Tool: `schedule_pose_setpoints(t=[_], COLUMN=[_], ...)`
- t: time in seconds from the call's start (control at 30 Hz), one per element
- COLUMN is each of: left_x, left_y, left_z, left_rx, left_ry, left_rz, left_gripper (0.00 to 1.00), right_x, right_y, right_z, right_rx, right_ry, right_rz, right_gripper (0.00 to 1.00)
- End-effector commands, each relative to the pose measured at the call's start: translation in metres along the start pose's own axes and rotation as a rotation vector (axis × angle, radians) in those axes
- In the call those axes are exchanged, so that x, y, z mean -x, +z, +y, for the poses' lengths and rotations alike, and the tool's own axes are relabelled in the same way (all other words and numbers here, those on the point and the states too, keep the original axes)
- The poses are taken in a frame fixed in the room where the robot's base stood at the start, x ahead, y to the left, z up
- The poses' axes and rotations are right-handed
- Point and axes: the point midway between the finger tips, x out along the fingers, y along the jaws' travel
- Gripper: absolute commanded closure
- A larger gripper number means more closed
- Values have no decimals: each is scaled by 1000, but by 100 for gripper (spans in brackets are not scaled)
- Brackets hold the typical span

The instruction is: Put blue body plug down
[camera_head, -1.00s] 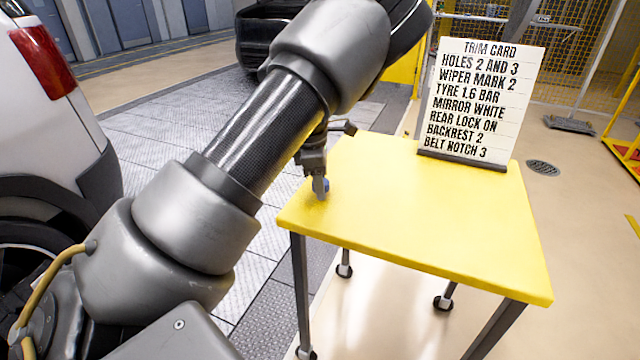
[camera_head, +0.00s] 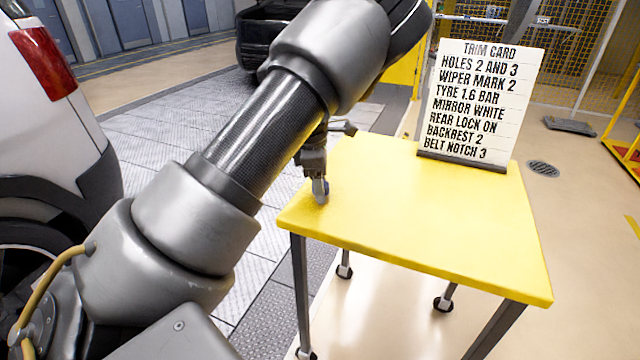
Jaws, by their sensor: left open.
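The jaws are open. The plug appears to be at the table surface, but I cannot tell exactly how it touches it. My right gripper is not in view.
A trim card (camera_head: 478,100) stands in a dark holder at the table's back edge. The table's middle and right are clear. A white car (camera_head: 60,110) is at the left and a dark car (camera_head: 262,35) at the back. My left arm hides much of the floor.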

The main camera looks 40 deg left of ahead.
Motion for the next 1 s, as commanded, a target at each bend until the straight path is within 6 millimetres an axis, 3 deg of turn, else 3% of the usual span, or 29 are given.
schedule_pose_setpoints(t=[0.3, 0.5, 0.7, 1.0], left_x=[67, 101, 117, 118], left_y=[0, 0, 0, 0], left_z=[1, 1, 1, 0], left_rx=[-1, -1, 0, 0], left_ry=[6, 3, 2, 1], left_rz=[0, -1, 0, 0], left_gripper=[42, 42, 42, 42], right_x=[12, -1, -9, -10], right_y=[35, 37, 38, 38], right_z=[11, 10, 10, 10], right_rx=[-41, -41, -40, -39], right_ry=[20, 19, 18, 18], right_rz=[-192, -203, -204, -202], right_gripper=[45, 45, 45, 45])
